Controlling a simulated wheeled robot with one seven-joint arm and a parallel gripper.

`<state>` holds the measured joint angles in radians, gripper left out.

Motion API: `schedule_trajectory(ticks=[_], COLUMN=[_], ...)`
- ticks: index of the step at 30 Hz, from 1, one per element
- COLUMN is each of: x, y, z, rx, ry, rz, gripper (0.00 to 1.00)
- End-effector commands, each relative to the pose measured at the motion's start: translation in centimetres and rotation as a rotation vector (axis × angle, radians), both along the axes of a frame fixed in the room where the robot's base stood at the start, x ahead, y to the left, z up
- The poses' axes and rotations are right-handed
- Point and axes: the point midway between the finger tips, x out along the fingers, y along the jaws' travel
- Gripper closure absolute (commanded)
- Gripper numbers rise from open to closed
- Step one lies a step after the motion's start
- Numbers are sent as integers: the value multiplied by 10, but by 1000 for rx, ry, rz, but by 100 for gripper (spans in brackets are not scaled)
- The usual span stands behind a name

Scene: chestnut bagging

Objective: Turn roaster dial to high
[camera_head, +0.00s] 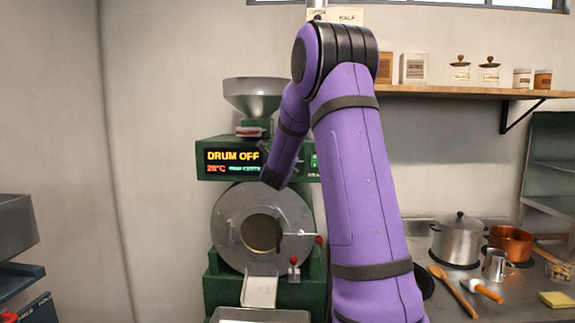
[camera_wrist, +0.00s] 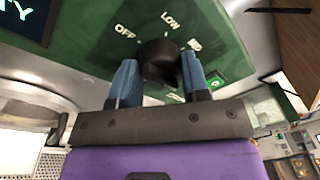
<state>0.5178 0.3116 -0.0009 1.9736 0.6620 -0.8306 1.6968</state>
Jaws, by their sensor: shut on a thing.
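The roaster dial (camera_wrist: 158,52) is a black knob on the green panel (camera_wrist: 105,42) in the wrist view. OFF and LOW are printed around it, and another mark to the right is too unclear to read. My gripper (camera_wrist: 160,70) has its two blue fingers on either side of the knob and is shut on it. The knob's pointer direction cannot be told. In the head view, the roaster (camera_head: 222,292) stands behind my purple arm, which hides the dial. Its display (camera_head: 232,158) reads DRUM OFF and 26°C.
A funnel hopper (camera_head: 253,97) tops the roaster, with a round drum front (camera_head: 226,222) and chute (camera_head: 260,291) below. A green button (camera_wrist: 217,82) is close to the right finger. A pot (camera_head: 458,242) and copper pan (camera_head: 511,243) stand right; a shelf (camera_head: 450,91) hangs above.

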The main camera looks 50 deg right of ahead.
Motion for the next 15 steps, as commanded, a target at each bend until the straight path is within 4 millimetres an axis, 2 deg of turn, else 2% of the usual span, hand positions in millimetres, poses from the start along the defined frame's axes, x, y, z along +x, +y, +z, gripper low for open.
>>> schedule_trajectory(ticks=[5,6,8,9,15], x=[0,0,0,0,0], y=[0,0,0,0,0], z=[-2,-2,-1,-1,-1], rx=[3,3,2,2,1], ry=[2,2,2,2,2], rz=[0,0,0,0,0], gripper=[81,48,35,32,32])
